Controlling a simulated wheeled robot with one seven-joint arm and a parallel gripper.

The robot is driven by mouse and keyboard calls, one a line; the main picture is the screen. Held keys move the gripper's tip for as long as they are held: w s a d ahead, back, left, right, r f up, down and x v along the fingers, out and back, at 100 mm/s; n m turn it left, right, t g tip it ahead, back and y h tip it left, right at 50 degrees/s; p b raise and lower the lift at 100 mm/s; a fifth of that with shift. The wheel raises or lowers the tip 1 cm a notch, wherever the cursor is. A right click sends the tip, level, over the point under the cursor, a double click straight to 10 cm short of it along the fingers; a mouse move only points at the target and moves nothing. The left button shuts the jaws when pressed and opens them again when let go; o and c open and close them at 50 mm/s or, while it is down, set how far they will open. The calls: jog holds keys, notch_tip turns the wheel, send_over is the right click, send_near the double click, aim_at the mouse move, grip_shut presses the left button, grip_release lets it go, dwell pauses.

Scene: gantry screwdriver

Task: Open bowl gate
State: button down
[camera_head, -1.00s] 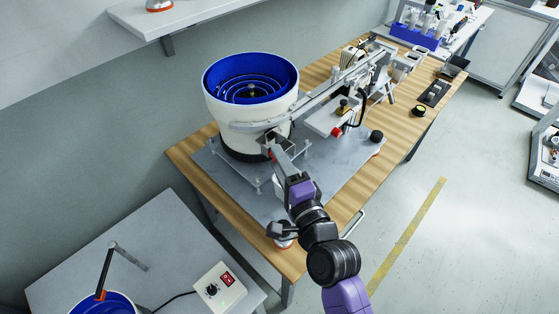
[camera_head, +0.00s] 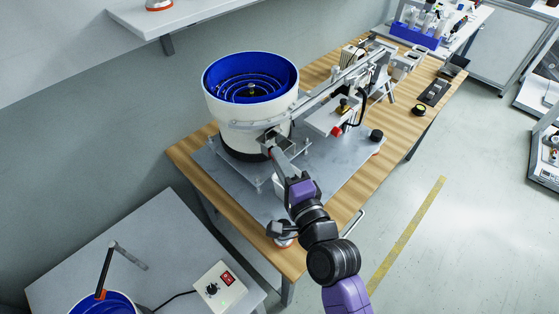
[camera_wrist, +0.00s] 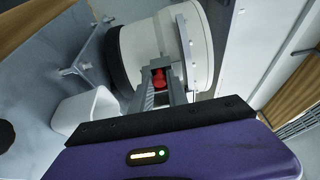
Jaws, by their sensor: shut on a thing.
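The feeder bowl (camera_head: 232,115) is white outside with a blue stepped inside and stands on a grey plate on the wooden bench. My gripper (camera_head: 271,139) reaches the front lower right of the bowl's wall, below the grey rail. In the wrist view my gripper (camera_wrist: 158,84) has its two grey fingers close around a small red part (camera_wrist: 158,77) at the bowl's side. This red part appears to belong to the bowl gate; the rest of the gate is hidden by the fingers. I cannot tell how far the gate is open.
A grey rail (camera_head: 333,85) runs from the bowl to the back right. A red knob (camera_head: 336,131) and a black knob (camera_head: 376,135) are right of my gripper. A white cup-like part (camera_wrist: 87,108) is beside my fingers. A control box (camera_head: 220,286) stands on the lower left table.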

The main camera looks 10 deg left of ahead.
dwell(0.8)
jog(key=shift+s+a+f+p, duration=0.1)
jog(key=shift+s+a+p, duration=0.35)
jog(key=shift+s, duration=0.2)
jog(key=shift+s+a+p, duration=0.4)
jog(key=shift+s+a, duration=0.05)
jog(key=shift+s, duration=0.15)
jog(key=c, duration=1.3)
grip_release()
jog(key=b+v, duration=0.1)
jog(key=v, duration=0.6)
jog(key=shift+s+d+b, duration=0.2)
jog(key=shift+s+b, duration=0.15)
